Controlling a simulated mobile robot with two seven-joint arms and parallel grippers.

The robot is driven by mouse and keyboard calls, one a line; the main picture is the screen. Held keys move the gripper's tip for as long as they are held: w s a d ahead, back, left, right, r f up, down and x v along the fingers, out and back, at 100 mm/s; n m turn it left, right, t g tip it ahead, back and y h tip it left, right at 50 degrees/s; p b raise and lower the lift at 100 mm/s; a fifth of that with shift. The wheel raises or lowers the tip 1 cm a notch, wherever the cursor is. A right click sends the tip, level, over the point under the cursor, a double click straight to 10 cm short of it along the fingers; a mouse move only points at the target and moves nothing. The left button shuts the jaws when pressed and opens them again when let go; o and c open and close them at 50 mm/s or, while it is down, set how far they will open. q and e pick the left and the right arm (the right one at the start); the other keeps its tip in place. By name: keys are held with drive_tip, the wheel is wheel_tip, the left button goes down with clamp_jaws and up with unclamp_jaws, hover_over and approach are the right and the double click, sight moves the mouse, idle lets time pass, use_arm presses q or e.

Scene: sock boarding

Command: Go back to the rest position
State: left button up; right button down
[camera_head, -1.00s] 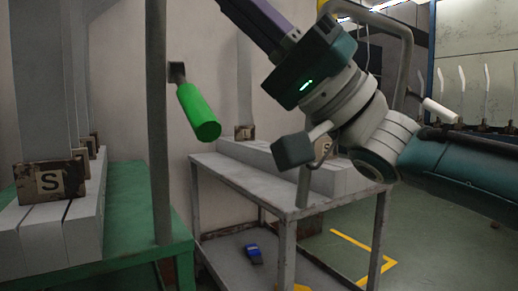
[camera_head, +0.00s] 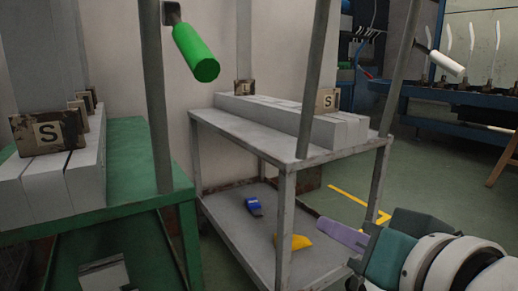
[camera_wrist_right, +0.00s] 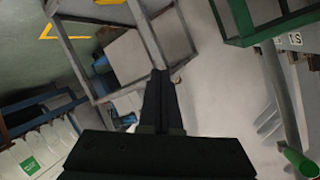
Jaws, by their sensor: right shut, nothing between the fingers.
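My right arm comes in at the lower right of the head view, with white joints, teal housings and a purple link, low beside the grey metal cart (camera_head: 285,180). My right gripper shows clearly in the right wrist view (camera_wrist_right: 160,76), where its dark fingers are together and empty. The fingers point toward a metal frame and a pale wall, with no visible contact. My left gripper is in neither view now.
A green table (camera_head: 140,190) with pale stacked boards (camera_head: 60,185) stands at left. A green handle (camera_head: 195,52) is on an upright post. The cart's lower shelf holds a blue item (camera_head: 254,206) and a yellow item (camera_head: 292,242). Green floor is open at right.

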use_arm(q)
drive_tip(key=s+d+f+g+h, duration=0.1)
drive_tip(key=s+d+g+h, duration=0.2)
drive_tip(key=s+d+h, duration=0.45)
use_arm(e)
drive_tip(key=s+d+f+n+g+h, duration=0.1)
drive_tip(key=s+d+f+n+g, duration=0.15)
drive_tip(key=s, duration=0.55)
drive_tip(key=s+d+f+n+g+h, duration=0.1)
drive_tip(key=s+d+f+g, duration=0.3)
drive_tip(key=s, duration=0.4)
drive_tip(key=s+d+f+n+g+h, duration=0.2)
drive_tip(key=s+d+f+g, duration=0.15)
drive_tip(key=s, duration=0.45)
use_arm(q)
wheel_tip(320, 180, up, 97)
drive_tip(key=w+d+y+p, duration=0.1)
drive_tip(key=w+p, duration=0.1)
drive_tip(key=p, duration=9.5)
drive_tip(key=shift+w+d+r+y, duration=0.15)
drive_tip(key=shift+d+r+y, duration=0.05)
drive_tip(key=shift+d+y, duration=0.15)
use_arm(e)
wheel_tip(320, 180, up, 98)
drive_tip(key=shift+w+a+f, duration=0.25)
drive_tip(key=shift+w+a, duration=0.05)
drive_tip(key=shift+w, duration=0.1)
